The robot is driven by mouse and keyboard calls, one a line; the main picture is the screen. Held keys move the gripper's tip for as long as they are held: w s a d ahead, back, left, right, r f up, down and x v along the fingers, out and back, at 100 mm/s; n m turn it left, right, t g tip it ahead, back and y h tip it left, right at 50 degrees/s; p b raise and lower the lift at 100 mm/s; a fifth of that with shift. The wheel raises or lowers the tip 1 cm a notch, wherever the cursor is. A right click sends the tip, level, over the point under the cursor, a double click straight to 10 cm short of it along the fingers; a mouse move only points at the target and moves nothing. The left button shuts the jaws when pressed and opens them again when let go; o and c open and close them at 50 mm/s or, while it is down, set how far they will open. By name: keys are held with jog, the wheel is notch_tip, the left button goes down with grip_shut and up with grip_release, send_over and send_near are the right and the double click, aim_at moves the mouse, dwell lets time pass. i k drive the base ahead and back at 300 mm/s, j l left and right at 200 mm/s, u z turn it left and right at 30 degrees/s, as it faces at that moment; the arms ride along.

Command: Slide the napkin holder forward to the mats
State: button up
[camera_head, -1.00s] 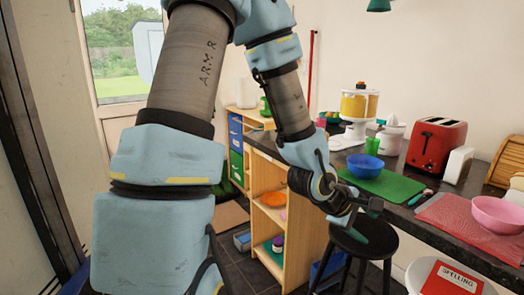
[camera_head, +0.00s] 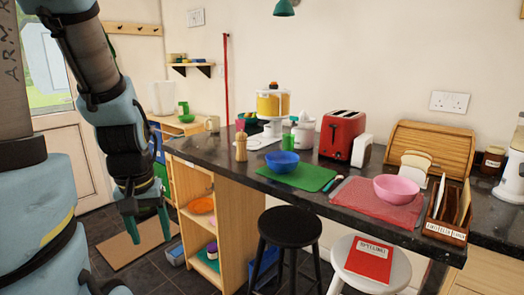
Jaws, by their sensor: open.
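A white upright block (camera_head: 362,150) stands against the right side of the red toaster, behind the mats; it looks like the napkin holder, though its details are too small to be sure. The green mat (camera_head: 318,183) lies on the dark counter with a blue bowl on it. The red mat (camera_head: 358,203) lies to its right with a pink bowl on it. My gripper (camera_head: 148,228) hangs at the left, fingers pointing down, open and empty. It is left of the counter, over the floor, well away from the white block.
The red toaster (camera_head: 341,135), blue bowl (camera_head: 282,162), pink bowl (camera_head: 396,187) and a wooden pepper mill (camera_head: 241,147) stand on the counter. A wooden rack (camera_head: 447,214) is at right. Black (camera_head: 290,228) and white (camera_head: 345,277) stools stand in front.

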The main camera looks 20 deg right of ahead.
aim_at(362, 146)
jog(key=l+z, duration=0.15)
jog(key=l, duration=0.25)
jog(key=i+l+z, duration=0.2)
jog(key=l, duration=0.25)
jog(key=l+z, duration=0.15)
jog(key=l, duration=0.25)
jog(key=i+l+z, duration=0.2)
jog(key=l, duration=0.2)
jog(key=k, duration=0.1)
